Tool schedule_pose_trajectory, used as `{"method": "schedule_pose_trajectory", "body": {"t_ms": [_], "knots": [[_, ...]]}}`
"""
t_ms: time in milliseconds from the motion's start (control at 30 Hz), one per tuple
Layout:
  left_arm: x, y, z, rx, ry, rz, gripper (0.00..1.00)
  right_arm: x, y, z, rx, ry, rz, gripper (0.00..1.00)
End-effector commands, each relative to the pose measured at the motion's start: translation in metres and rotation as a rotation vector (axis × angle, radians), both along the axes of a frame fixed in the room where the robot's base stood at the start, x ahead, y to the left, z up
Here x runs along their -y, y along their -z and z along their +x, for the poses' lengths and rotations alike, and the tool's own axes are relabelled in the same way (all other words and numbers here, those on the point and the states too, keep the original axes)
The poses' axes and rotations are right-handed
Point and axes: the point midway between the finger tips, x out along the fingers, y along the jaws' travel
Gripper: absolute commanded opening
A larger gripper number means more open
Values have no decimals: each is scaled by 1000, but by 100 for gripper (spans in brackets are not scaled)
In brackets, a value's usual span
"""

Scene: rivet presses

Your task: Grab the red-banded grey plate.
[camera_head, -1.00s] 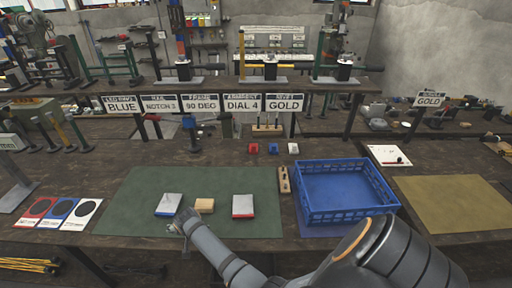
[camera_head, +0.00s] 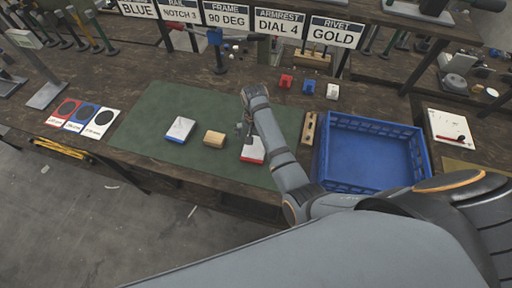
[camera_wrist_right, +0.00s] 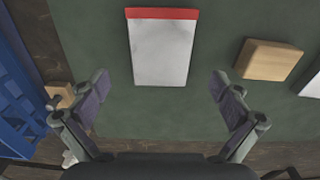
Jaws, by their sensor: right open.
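The red-banded grey plate (camera_head: 252,152) lies on the green mat (camera_head: 170,103), partly hidden by my right gripper in the head view. In the right wrist view the plate (camera_wrist_right: 161,50) lies flat, its red band at the top edge. My right gripper (camera_head: 245,128) is above the plate. In the wrist view its two fingers (camera_wrist_right: 164,92) are spread wide, one to each side of the plate's line, with nothing between them. The plate's near end is ahead of the fingers, apart from them. My left gripper is not in view.
A wooden block (camera_head: 214,139) and a blue-banded plate (camera_head: 180,129) lie left of the red-banded plate. A blue crate (camera_head: 318,165) stands to the right, with a wooden strip (camera_head: 308,128) beside it. Red, blue and white small parts (camera_head: 309,87) sit behind. Signs hang at the back.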

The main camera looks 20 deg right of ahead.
Motion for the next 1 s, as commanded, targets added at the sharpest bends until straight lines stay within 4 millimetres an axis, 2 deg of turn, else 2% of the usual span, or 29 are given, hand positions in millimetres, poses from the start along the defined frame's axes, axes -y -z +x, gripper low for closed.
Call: {"method": "schedule_pose_trajectory", "body": {"t_ms": [133,267,367,533,800,1000], "knots": [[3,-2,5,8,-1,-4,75,1,11,0,-1,1,-2,100],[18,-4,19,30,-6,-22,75,0,15,0,-1,0,-2,100],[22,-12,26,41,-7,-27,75,-2,31,-1,-5,-1,-2,100],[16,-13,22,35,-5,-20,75,-3,58,0,-1,1,-2,100],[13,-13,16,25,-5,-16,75,-4,63,0,2,1,-1,100],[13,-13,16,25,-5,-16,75,-4,63,0,1,1,-1,74]]}}
